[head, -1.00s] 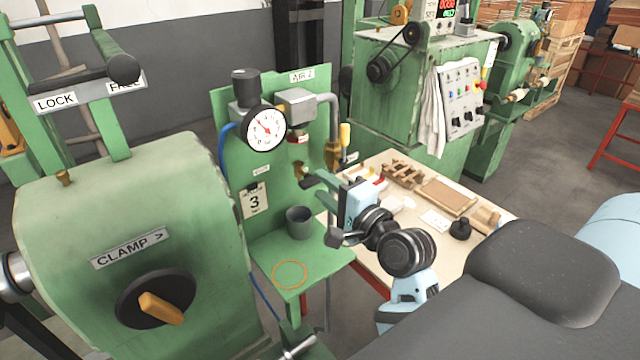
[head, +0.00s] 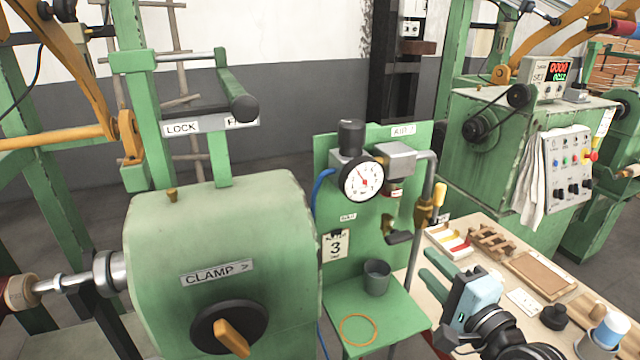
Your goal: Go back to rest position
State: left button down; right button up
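My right gripper (head: 424,261) is at the lower right of the head view, over the left part of the wooden-topped bench (head: 489,268). Its two greenish fingers point up and left, with a gap between them and nothing held. It is to the right of the green shelf (head: 400,325) and apart from the dark grey cup (head: 376,279) standing there. My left gripper is not in view.
The green clamp machine (head: 225,235) fills the left. Behind the shelf stands a panel with a pressure gauge (head: 362,179) and a black-handled valve (head: 398,237). An orange ring (head: 342,328) marks the shelf. Wooden parts and a black knob (head: 554,316) lie on the bench.

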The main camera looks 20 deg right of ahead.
jog(key=s+a+f+n+g, duration=0.2)
jog(key=s+f+n+g, duration=0.15)
jog(key=f, duration=0.25)
jog(key=s+a+f+n+g+y, duration=0.1)
jog(key=s+a+f+n+g, duration=0.1)
jog(key=s+f+n+g, duration=0.3)
jog(key=s+a+f+n+g, duration=0.1)
jog(key=a+f+n, duration=0.15)
jog(key=f, duration=0.55)
jog(key=s+a+f+n+g+h, duration=0.1)
jog(key=s+f+n+g, duration=0.3)
jog(key=s, duration=0.4)
jog(key=s+f+n+g+h, duration=0.1)
jog(key=s+f+n+g, duration=0.3)
jog(key=s, duration=0.4)
jog(key=w+a+f+t+y, duration=0.1)
jog(key=w+a+f+t, duration=0.2)
jog(key=w+f+t, duration=0.4)
notch_tip(320, 180, down, 4)
jog(key=shift+r+t+y, duration=0.1)
jog(key=shift+t+y, duration=0.3)
jog(key=shift+t, duration=0.55)
